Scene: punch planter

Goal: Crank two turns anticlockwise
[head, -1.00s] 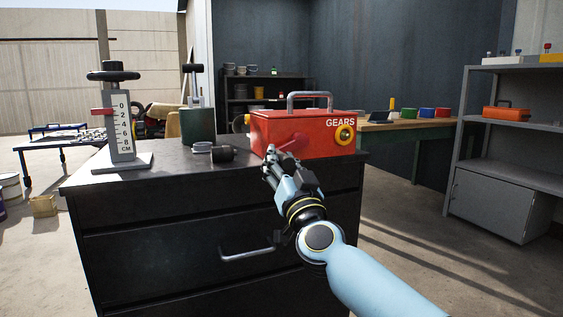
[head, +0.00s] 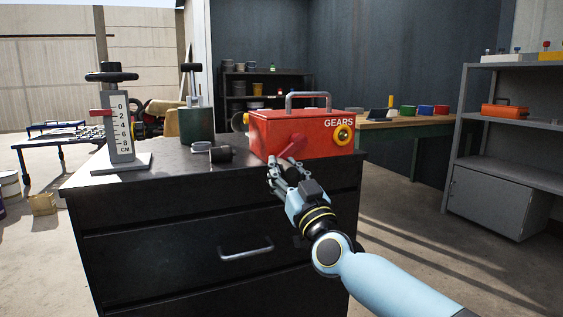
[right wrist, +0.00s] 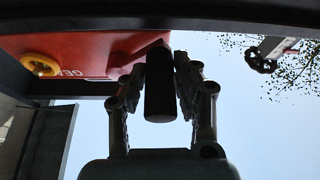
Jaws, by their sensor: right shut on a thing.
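A red crank arm (head: 293,147) sticks out of the front face, slanting down and left. My right gripper (head: 283,170) is in front of the box at the crank's outer end. In the right wrist view its fingers are shut on the dark cylindrical crank handle (right wrist: 160,90), and the yellow knob also shows (right wrist: 39,64). My left gripper is not in view.
A height gauge (head: 122,135) with a black wheel stands at the cabinet top's left. A dark green canister (head: 196,126) and a black cylindrical object (head: 220,154) stand left of the box. A grey shelf (head: 515,120) is at the right.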

